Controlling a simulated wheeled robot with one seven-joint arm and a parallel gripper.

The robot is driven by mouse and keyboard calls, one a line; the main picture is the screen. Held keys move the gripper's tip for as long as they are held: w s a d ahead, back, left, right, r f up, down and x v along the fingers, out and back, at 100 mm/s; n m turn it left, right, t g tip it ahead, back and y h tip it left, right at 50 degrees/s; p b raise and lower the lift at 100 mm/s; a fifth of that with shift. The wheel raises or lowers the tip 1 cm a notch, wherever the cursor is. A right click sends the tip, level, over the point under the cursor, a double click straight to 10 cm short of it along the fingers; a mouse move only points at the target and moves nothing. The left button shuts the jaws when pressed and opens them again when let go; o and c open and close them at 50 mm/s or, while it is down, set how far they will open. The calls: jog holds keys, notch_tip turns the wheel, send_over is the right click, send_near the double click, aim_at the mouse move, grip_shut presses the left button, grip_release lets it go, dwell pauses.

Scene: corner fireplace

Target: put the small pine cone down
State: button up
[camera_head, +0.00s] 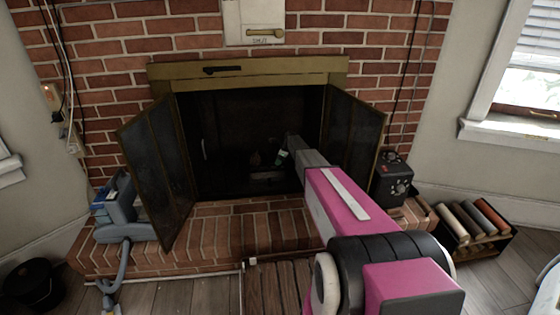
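My arm reaches from the lower right into the open fireplace (235,110). My gripper (282,156) is at the dark opening, small and partly hidden behind my own arm. I cannot see whether its fingers are open or shut. A small brownish shape (255,159) shows in the dark just left of my gripper. It may be the small pine cone, but it is too dark and small to be sure. I cannot tell whether it touches my gripper. A low grey object (267,176) lies below it inside the firebox.
Two dark screen doors stand open, left (158,170) and right (354,142). The brick hearth (230,232) is mostly clear in the middle. A blue-grey device (122,212) stands at its left, a black box (392,178) at its right. A rack of rolls (475,222) is further right.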

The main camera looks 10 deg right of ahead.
jog(key=shift+r, duration=0.1)
jog(key=v, duration=1.1)
jog(key=s+a+r+n+h, duration=0.1)
jog(key=s+r+n, duration=0.2)
jog(key=s, duration=1.5)
jog(key=s+a+r+n+g+h, duration=0.1)
jog(key=s+r+n, duration=0.2)
jog(key=s+n, duration=0.9)
jog(key=s+a+r+n+h, duration=0.1)
jog(key=s+n, duration=0.6)
jog(key=s, duration=1.8)
notch_tip(320, 180, up, 3)
jog(key=shift+s+a+f+g+h, duration=0.2)
jog(key=shift+s+a+g+h, duration=0.1)
jog(key=shift+s+a+h, duration=0.15)
jog(key=shift+d, duration=0.1)
